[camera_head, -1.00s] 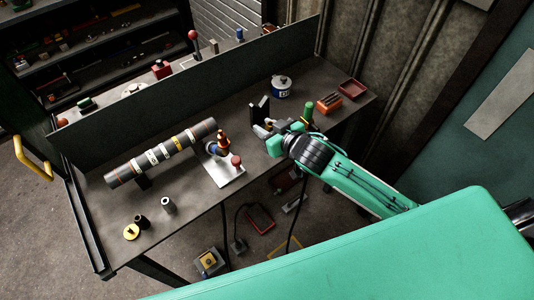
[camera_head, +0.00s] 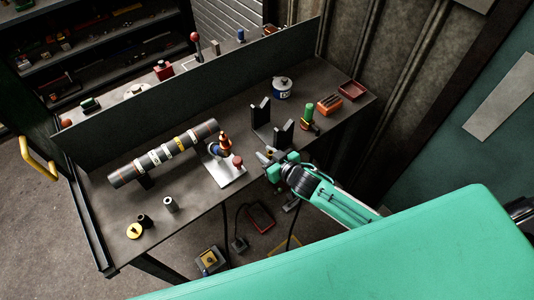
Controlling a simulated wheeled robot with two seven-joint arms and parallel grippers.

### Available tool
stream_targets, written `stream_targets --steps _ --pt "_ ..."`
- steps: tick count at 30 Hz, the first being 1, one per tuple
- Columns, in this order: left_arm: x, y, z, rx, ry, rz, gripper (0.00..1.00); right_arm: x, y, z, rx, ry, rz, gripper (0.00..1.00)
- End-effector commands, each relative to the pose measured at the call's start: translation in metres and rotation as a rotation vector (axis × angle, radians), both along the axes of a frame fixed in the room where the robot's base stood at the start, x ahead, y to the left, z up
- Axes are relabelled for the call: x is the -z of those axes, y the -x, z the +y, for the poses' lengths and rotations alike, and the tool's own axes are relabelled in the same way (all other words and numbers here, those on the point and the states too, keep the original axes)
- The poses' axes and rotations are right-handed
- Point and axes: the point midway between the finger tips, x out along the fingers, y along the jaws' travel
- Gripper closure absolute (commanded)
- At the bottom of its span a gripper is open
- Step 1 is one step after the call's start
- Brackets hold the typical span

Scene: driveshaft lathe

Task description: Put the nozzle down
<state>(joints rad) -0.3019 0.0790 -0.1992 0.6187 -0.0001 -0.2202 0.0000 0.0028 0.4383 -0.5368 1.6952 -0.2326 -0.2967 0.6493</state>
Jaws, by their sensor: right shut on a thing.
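My right gripper (camera_head: 268,160) is at the front edge of the workbench, right of the silver plate. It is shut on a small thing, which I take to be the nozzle. The jaws hide most of it, and its shape is too small to make out. I cannot tell whether it touches the bench. The workbench (camera_head: 222,222) is dark grey. My left gripper is not in view.
Two black upright supports (camera_head: 260,111) stand behind the gripper. A striped shaft (camera_head: 164,152) lies left, near a red-knobbed fixture (camera_head: 227,172).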

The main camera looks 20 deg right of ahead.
Motion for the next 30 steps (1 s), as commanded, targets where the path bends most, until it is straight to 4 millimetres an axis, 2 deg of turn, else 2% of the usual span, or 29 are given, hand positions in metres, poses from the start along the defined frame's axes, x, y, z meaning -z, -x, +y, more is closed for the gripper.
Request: stream_targets --steps 5,6,9,20,23,30 --pt "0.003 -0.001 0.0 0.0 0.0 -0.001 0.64 0.004 0.0 0.0 0.0 -0.001 0.0 1.0" --pt "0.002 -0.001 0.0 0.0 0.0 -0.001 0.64 0.003 0.0 0.0 0.0 0.0 0.0 0.66" --pt "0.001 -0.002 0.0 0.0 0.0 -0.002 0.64 0.003 0.0 0.0 0.001 0.0 0.0 0.51" --pt "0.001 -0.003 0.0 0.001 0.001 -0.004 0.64 -0.001 0.003 -0.004 0.003 0.003 -0.001 0.51" --pt "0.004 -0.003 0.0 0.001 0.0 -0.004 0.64 -0.005 0.014 -0.007 0.002 0.002 -0.001 0.51" --pt "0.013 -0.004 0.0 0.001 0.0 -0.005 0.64 -0.018 0.056 -0.022 0.001 0.002 0.001 0.51"
